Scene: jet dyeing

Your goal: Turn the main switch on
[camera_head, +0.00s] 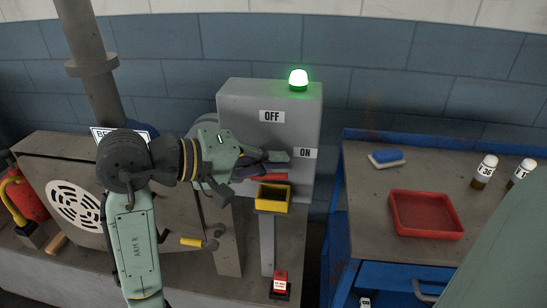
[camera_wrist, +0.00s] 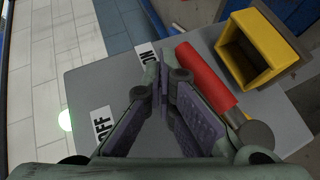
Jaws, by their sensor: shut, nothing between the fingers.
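The main switch is a grey box (camera_head: 232,98) with an OFF label (camera_head: 271,116) at upper middle and an ON label (camera_head: 304,153) at right. Its red lever (camera_head: 272,177) lies sideways, with its free end towards the ON side. In the wrist view the red lever (camera_wrist: 206,80) runs from a grey pivot (camera_wrist: 254,138) towards the ON label (camera_wrist: 147,54). A lamp (camera_head: 298,79) on top of the box glows green. My gripper (camera_head: 281,157) is shut and empty, just above the lever. The wrist view shows its fingertips (camera_wrist: 166,80) beside the lever; contact is unclear.
A yellow open box (camera_head: 273,198) sits just below the lever. A blue-edged bench (camera_head: 360,225) at right carries a red tray (camera_head: 426,214), a blue-topped block (camera_head: 387,158) and bottles (camera_head: 485,171). A machine with a round vent (camera_head: 75,206) stands at left.

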